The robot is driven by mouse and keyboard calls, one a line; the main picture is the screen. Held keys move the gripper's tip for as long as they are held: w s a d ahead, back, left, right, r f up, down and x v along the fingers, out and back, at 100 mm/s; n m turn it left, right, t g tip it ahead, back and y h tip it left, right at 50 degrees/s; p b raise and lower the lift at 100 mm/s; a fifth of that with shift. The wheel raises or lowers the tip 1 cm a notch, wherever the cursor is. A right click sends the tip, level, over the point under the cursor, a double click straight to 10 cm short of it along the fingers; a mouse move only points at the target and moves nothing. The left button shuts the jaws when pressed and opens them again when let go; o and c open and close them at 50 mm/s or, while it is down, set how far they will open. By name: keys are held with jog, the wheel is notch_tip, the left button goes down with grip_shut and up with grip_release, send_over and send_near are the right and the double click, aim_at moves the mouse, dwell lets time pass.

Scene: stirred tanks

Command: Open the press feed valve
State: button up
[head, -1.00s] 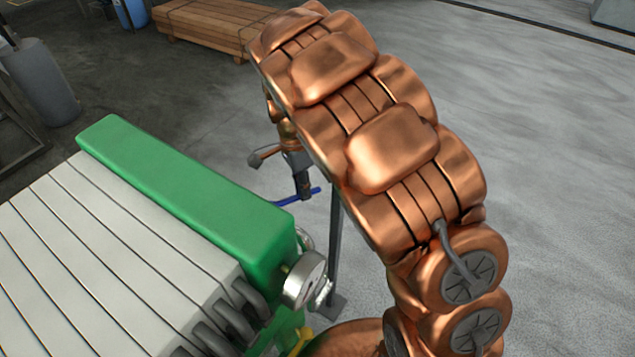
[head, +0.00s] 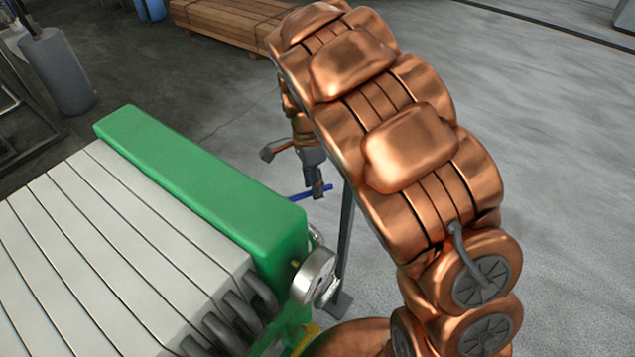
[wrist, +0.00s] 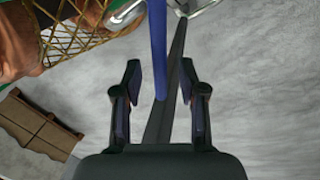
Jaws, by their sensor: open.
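The press feed valve's blue lever (head: 298,196) shows beside the green end of the press, partly hidden behind my gripper (head: 316,188). In the wrist view the blue lever (wrist: 158,45) runs down from the top edge and ends between the fingers of my gripper (wrist: 160,70). The fingers are open, one on each side of the lever, with a visible gap to both. The valve body is not clear in either view.
The green press end (head: 205,175) and its pale plates (head: 110,250) fill the lower left. A round gauge (head: 315,276) sits at the press corner. A grey post (head: 345,240) stands under my gripper. Timber (head: 225,25) lies behind. Floor at right is clear.

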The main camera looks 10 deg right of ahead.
notch_tip(320, 180, up, 12)
jog(key=w, duration=0.2)
jog(key=shift+w+a+f, duration=0.15)
jog(key=shift+a+f, duration=0.05)
jog(key=shift+f, duration=0.05)
jog(key=shift+c, duration=0.3)
